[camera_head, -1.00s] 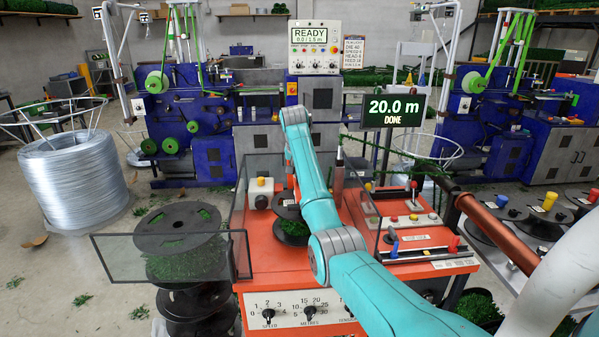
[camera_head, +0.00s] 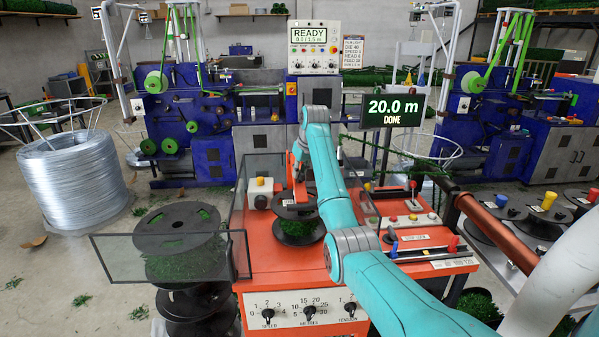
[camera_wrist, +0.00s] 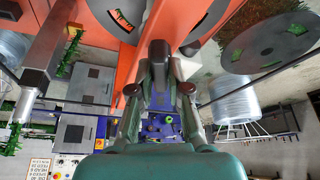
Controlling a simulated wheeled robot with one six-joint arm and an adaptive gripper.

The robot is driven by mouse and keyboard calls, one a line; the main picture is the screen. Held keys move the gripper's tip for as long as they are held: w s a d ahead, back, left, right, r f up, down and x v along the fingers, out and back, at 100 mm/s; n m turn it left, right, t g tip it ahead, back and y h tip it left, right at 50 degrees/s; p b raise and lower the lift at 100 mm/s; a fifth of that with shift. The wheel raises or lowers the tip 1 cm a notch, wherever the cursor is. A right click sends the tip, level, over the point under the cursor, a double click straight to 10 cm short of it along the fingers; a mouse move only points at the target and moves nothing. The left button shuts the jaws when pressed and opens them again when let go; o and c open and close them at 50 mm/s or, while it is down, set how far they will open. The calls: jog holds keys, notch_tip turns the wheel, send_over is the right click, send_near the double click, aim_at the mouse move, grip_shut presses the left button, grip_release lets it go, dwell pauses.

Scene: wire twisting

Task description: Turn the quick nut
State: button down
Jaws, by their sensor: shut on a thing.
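The black spool (camera_head: 298,231) with green garland wound on it sits on the orange machine. My gripper (camera_head: 298,182) is above the spool's upper flange, partly hidden by my turquoise arm in the head view. In the wrist view, my gripper (camera_wrist: 159,90) has its two fingers on either side of a dark grey piece, which I take for the quick nut (camera_wrist: 158,58). The gripper is shut on it. The nut cannot be made out clearly in the head view.
The orange machine (camera_head: 400,286) has a clear guard (camera_head: 170,262) at its left and levers at its right. A stack of black spools (camera_head: 185,305) stands left of it. A display (camera_head: 391,109) reads 20.0 m DONE. A wire coil (camera_head: 72,180) stands far left.

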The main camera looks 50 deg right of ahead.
jog(key=n+y, duration=0.1)
jog(key=n, duration=0.2)
jog(key=n+y, duration=0.1)
jog(key=n, duration=0.2)
jog(key=shift+d+y, duration=0.15)
jog(key=shift+y, duration=0.15)
jog(key=n+y, duration=0.1)
jog(key=n, duration=0.4)
jog(key=shift+y, duration=0.4)
jog(key=shift+n+g, duration=0.3)
jog(key=shift+n, duration=0.1)
jog(key=c, duration=1.1)
grip_release()
jog(key=shift+d, duration=0.1)
jog(key=v, duration=1.2)
jog(key=shift+f, duration=0.1)
